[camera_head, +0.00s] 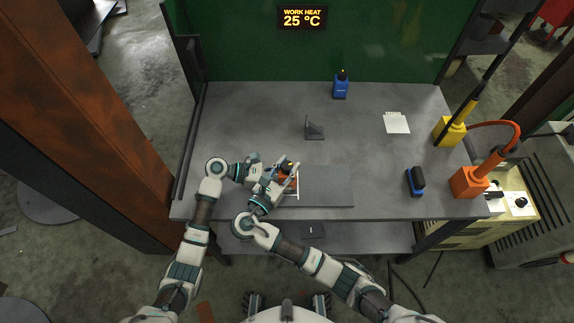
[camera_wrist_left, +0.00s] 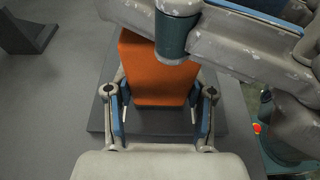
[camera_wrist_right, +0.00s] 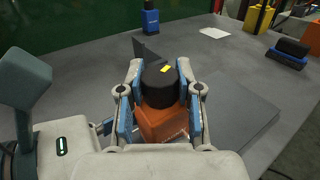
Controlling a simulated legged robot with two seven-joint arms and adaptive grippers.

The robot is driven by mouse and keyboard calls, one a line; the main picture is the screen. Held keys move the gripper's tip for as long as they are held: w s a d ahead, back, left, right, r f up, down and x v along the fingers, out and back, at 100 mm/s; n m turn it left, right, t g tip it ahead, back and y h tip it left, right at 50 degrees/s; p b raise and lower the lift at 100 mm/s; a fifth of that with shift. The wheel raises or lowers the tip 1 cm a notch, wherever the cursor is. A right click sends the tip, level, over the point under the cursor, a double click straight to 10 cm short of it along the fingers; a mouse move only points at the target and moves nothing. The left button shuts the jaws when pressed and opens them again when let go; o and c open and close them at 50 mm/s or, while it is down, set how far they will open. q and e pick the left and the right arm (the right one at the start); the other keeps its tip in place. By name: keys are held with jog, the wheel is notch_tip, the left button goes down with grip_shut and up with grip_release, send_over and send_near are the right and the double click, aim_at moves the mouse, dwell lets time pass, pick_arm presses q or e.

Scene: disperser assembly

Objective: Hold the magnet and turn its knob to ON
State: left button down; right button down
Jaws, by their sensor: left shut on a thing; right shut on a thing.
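The orange magnet (camera_wrist_left: 158,70) stands on the grey plate on the table, left of the middle in the head view. Its black knob (camera_wrist_right: 160,86) with a yellow mark is on top in the right wrist view. My left gripper (camera_wrist_left: 160,115) is shut on the magnet's orange body, one finger on each side. My right gripper (camera_wrist_right: 161,90) is shut on the black knob from above. In the head view both grippers crowd together and hide most of the magnet; the right gripper (camera_head: 285,180) shows there. The ON marking cannot be read.
The flat grey plate (camera_head: 328,187) extends right of the magnet. A dark angled bracket (camera_head: 314,128) stands behind it. A blue bottle (camera_head: 341,86), white paper (camera_head: 396,123), blue-black block (camera_head: 415,182), yellow holder (camera_head: 449,133) and orange holder (camera_head: 467,182) stand farther off. The table's middle is clear.

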jog(key=shift+d, duration=0.1)
jog(key=c, duration=0.7)
grip_release()
jog(key=shift+c, duration=0.2)
jog(key=v, duration=1.2)
jog(key=shift+f, duration=0.1)
